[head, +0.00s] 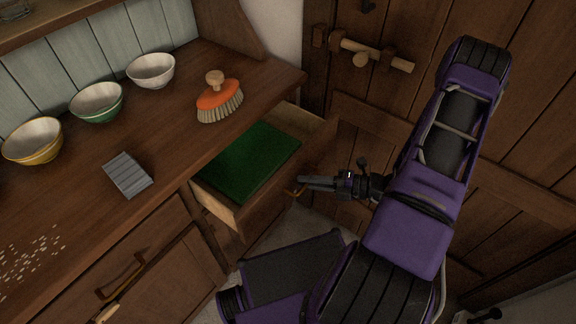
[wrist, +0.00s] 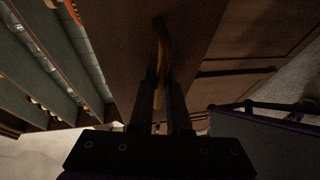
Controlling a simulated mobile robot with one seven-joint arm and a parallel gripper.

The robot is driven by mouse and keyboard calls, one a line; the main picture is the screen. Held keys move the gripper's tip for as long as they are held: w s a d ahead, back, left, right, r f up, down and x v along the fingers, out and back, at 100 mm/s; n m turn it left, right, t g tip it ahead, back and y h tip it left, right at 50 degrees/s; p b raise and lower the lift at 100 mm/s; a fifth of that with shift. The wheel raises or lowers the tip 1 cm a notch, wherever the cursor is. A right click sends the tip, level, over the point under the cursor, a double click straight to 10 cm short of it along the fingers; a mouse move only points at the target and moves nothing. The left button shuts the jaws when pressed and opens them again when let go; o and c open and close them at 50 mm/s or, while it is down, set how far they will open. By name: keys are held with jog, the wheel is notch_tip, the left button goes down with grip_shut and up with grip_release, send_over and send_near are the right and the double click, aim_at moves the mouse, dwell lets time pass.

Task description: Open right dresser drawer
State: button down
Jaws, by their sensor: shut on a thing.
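The right dresser drawer (head: 264,218) is pulled out from under the dresser top in the head view. A green lining or flat green thing (head: 250,160) covers its bottom. My gripper (head: 302,186) is at the drawer's front, at its brass handle (head: 292,193). In the wrist view my gripper (wrist: 161,100) has its two dark fingers on either side of the curved brass handle (wrist: 162,50), shut on it. The drawer front (wrist: 125,50) fills the middle of that view. The part of the handle between the fingertips is partly hidden.
On the dresser top (head: 170,140) stand an orange brush (head: 217,98), several bowls (head: 152,70) and a grey ridged block (head: 127,175). A wooden door (head: 440,110) with a bolt (head: 370,52) is close behind my arm. Another drawer with a handle (head: 120,277) is at lower left.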

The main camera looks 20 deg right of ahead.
jog(key=s+d, duration=0.4)
jog(key=s, duration=0.2)
jog(key=shift+s+d, duration=0.2)
jog(key=shift+s, duration=0.1)
jog(key=c, duration=1.2)
grip_release()
jog(key=shift+o, duration=0.2)
jog(key=v, duration=1.7)
jog(key=shift+d, duration=0.15)
jog(key=shift+s, duration=0.15)
